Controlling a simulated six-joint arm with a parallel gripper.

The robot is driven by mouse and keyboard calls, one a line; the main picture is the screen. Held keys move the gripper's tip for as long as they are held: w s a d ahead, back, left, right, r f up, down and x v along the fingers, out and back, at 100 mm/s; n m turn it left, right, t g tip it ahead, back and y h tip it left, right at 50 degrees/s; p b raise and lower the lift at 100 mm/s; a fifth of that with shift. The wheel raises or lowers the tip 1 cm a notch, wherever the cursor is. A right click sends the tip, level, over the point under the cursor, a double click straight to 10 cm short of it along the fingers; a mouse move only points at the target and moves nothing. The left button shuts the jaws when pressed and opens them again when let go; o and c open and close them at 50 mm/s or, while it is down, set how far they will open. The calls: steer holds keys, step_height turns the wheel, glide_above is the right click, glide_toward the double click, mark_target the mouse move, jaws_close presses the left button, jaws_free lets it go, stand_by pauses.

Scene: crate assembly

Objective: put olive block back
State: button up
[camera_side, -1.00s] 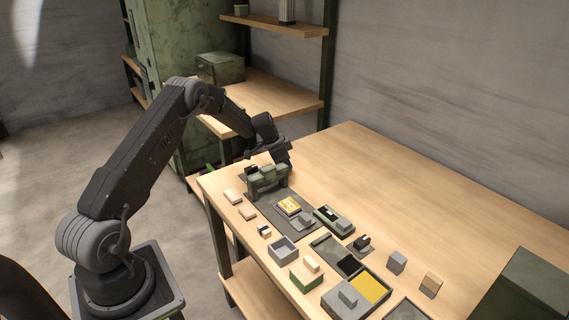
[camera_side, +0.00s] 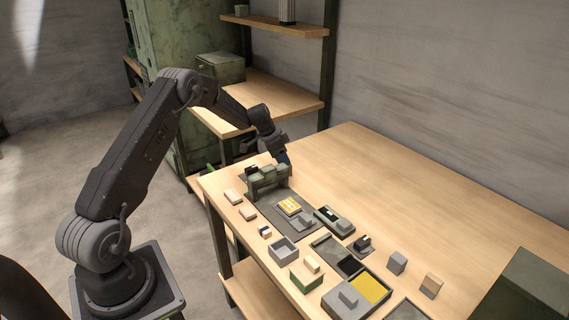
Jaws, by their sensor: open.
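An olive-green rack (camera_side: 268,181) stands at the far left end of the dark mat on the table, with olive-green blocks (camera_side: 268,171) along its top. At this size I cannot tell which single block the task means. My gripper (camera_side: 284,158) is open, just behind and above the rack's right end. Its fingertips are small and partly dark, and I see nothing held between them. A green tray (camera_side: 334,220) with a dark and light inside lies further right on the table.
Several small blocks and trays, including a grey open box (camera_side: 283,249) and a yellow-and-grey tray (camera_side: 372,289), crowd the front edge. The table's back half (camera_side: 400,190) is clear.

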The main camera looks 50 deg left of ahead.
steer(key=v, duration=0.9)
steer(key=s+d+r+n+y, duration=0.1)
steer(key=s+d+r, duration=0.4)
steer(key=d+r, duration=0.4)
steer(key=s+d+r+n, duration=0.1)
steer(key=s+d+r, duration=0.55)
steer(key=d, duration=0.35)
steer(key=s+d+n, duration=0.1)
steer(key=s+d, duration=0.2)
steer(key=s, duration=0.3)
steer(key=s+d+t, duration=0.1)
steer(key=s+d, duration=0.3)
steer(key=s, duration=0.3)
steer(key=s+d+n, duration=0.1)
steer(key=s+d, duration=0.3)
steer(key=s, duration=0.3)
steer(key=shift+r+n+y, duration=0.15)
steer(key=shift+n+y, duration=0.15)
steer(key=shift+y, duration=0.1)
